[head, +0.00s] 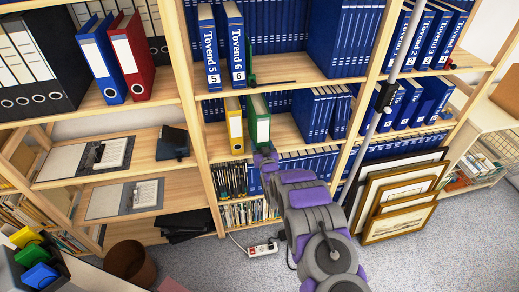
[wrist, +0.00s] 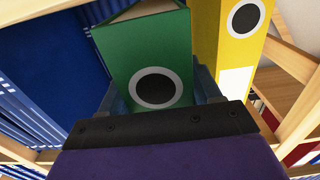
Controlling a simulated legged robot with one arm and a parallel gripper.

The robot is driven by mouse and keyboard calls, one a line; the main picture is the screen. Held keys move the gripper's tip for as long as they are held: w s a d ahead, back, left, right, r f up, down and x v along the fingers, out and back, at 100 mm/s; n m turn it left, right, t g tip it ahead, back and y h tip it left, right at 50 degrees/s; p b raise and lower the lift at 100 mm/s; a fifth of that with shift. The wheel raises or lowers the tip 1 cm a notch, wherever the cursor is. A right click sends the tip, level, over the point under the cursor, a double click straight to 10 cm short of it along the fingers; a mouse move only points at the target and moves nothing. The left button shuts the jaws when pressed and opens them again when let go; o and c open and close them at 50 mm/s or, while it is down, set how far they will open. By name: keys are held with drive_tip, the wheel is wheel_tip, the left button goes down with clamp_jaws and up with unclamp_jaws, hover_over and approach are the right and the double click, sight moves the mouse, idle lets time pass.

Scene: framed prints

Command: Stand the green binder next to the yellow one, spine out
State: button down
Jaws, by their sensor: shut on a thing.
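The green binder (head: 259,124) is upright on the middle shelf, its spine with a white label facing out. The yellow binder (head: 234,125) stands just left of it, also spine out; a narrow gap seems to lie between them. My gripper (head: 265,157) is at the lower end of the green spine. In the wrist view, the jaws (wrist: 158,95) are shut on the sides of the green binder (wrist: 150,50), around its ringed finger hole. The yellow binder (wrist: 228,45) shows to the right there. The green binder's base is hidden by my gripper in the head view.
Blue volumes (head: 318,112) stand right of the green binder, with bare shelf (head: 288,132) between. Two blue Tovend binders (head: 222,50) stand on the shelf above. A grey pole (head: 385,95) and leaning framed prints (head: 400,200) are at the right. A power strip (head: 262,249) lies on the floor.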

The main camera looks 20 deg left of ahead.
drive_tip(key=shift+w+a+r, duration=0.1)
drive_tip(key=shift+w, duration=0.2)
drive_tip(key=shift+w+a, duration=0.2)
drive_tip(key=shift+w+a+f+b, duration=0.2)
drive_tip(key=shift+w+a, duration=0.15)
drive_tip(key=shift+a, duration=0.25)
drive_tip(key=shift+w+a+f+b, duration=0.2)
drive_tip(key=shift+w+a, duration=0.15)
drive_tip(key=shift+a, duration=0.25)
drive_tip(key=shift+w+a, duration=0.25)
drive_tip(key=shift+w, duration=0.05)
drive_tip(key=shift+w+d+r+b, duration=0.15)
drive_tip(key=shift+w+b, duration=0.35)
drive_tip(key=shift+w, duration=0.5)
drive_tip(key=shift+w+a, duration=0.4)
drive_tip(key=shift+a+f, duration=0.4)
drive_tip(key=shift+f, duration=0.3)
drive_tip(key=shift+d, duration=0.45)
drive_tip(key=c, duration=0.7)
unclamp_jaws()
drive_tip(key=o, duration=0.6)
drive_tip(key=shift+a+f, duration=0.1)
drive_tip(key=shift+a, duration=0.2)
drive_tip(key=shift+c, duration=0.2)
drive_tip(key=shift+s+d, duration=0.1)
drive_tip(key=shift+d, duration=0.05)
